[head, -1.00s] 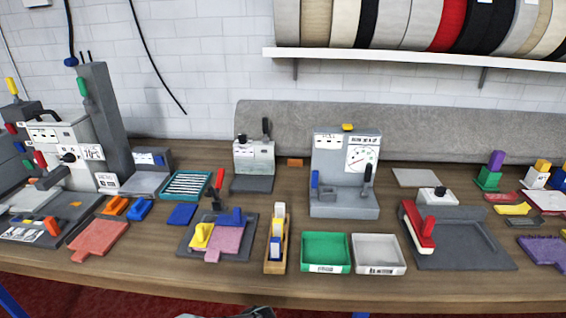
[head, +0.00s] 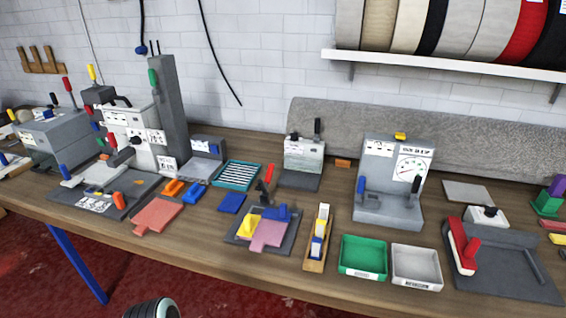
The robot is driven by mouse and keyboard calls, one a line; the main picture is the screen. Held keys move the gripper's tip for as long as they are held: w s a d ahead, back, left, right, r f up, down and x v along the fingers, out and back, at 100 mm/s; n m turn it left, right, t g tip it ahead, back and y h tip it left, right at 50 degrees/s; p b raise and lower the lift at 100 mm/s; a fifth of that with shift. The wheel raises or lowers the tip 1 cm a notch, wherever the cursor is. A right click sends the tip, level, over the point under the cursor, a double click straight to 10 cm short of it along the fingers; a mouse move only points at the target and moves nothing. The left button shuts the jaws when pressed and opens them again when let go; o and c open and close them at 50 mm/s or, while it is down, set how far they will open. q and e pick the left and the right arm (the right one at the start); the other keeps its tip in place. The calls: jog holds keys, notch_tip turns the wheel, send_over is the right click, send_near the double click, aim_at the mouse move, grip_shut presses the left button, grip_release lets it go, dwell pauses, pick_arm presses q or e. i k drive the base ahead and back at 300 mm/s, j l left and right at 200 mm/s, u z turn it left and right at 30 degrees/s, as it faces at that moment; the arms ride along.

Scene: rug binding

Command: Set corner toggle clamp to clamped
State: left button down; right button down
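A dark corner fixture plate (head: 240,236) lies on the bench, left of the middle of the head view. It carries a pink flat piece (head: 268,235), a yellow block (head: 247,227) and a blue block (head: 275,213). At its back stands a small dark toggle clamp (head: 262,192) with a red-tipped handle (head: 269,173) pointing up. It looks like the corner toggle clamp; how its pad meets the pink piece is too small to tell. Neither of my gripper's fingertips can be made out.
A wooden holder (head: 315,262), a green tray (head: 362,257) and a white tray (head: 416,267) stand right of the fixture. A teal slotted tray (head: 237,175) and blue pad (head: 232,203) lie left of it. A grey machine with a dial (head: 390,180) stands behind. Red floor shows in front.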

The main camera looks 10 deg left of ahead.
aim_at(261, 186)
jog(key=k+j+u, duration=0.15)
jog(key=u, duration=0.3)
jog(key=k+j+u, duration=0.1)
jog(key=j+u, duration=0.15)
jog(key=u, duration=0.2)
